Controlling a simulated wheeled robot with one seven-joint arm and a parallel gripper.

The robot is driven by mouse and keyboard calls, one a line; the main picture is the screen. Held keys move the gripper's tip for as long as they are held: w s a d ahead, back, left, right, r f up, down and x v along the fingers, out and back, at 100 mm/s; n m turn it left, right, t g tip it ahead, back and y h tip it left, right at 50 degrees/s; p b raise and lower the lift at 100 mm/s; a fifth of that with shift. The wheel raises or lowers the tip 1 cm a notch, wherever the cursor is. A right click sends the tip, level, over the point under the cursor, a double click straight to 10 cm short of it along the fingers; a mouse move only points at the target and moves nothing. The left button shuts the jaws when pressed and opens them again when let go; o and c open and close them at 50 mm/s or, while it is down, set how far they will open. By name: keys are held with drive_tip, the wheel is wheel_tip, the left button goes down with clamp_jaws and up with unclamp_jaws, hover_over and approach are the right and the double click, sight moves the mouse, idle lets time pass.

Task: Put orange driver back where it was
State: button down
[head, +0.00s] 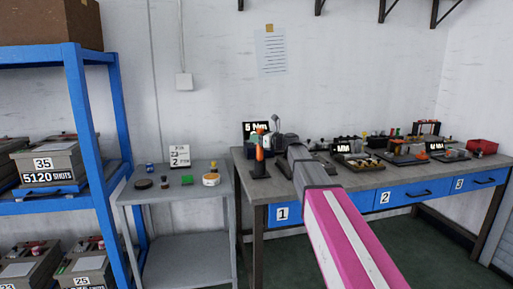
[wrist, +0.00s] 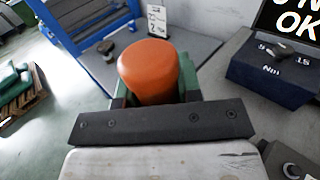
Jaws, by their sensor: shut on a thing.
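The orange driver (head: 260,153) is at the left end of the workbench, upright just above or on a small dark base (head: 260,172); I cannot tell whether it touches. My gripper (head: 268,141) is at the driver, partly hidden by my arm. In the wrist view the driver's rounded orange handle (wrist: 150,68) stands between the green-sided fingers of my gripper (wrist: 153,95), which is shut on it. The driver's lower end is hidden in the wrist view behind the dark bar of my gripper.
A display (head: 256,127) reading 5 Nm stands behind the driver; the wrist view shows a display (wrist: 291,25) reading OK. The workbench (head: 245,183) holds several trays to the right. A grey side table (head: 150,193) with small items and a blue shelf (head: 90,120) stand left.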

drive_tip(key=shift+f, duration=1.8)
drive_tip(key=c, duration=0.8)
unclamp_jaws()
drive_tip(key=shift+f, duration=0.15)
drive_tip(key=v, duration=1.2)
